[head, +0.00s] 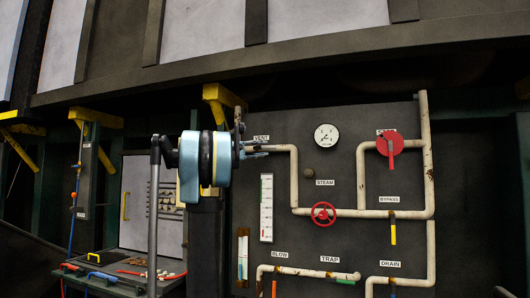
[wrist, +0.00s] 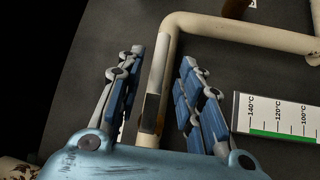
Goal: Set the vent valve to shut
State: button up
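The vent pipe (head: 283,148) leaves the panel's upper left beside the VENT label (head: 261,137). In the wrist view the pipe (wrist: 179,50) runs up between my fingers and bends right. A flat pale strip with a dark lower part, apparently the vent valve's lever (wrist: 160,75), lies along this pipe. My gripper (wrist: 161,58) is open, one finger on each side of the lever and pipe, with gaps visible. In the head view my gripper (head: 243,147) covers most of the valve, so its body is hidden.
A temperature strip (head: 266,208) sits below the vent pipe, close to my right finger in the wrist view (wrist: 280,116). The panel also holds a pressure gauge (head: 326,136), a red handwheel (head: 323,214), a red-handled valve (head: 390,145) and a yellow bypass lever (head: 393,232).

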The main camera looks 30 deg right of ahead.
aim_at(267, 148)
jog(key=shift+s+d+r, duration=0.1)
jog(key=shift+d+r, duration=0.05)
jog(key=shift+d, duration=0.65)
jog(key=shift+s+d+r, duration=0.1)
jog(key=shift+d, duration=0.7)
grip_shut()
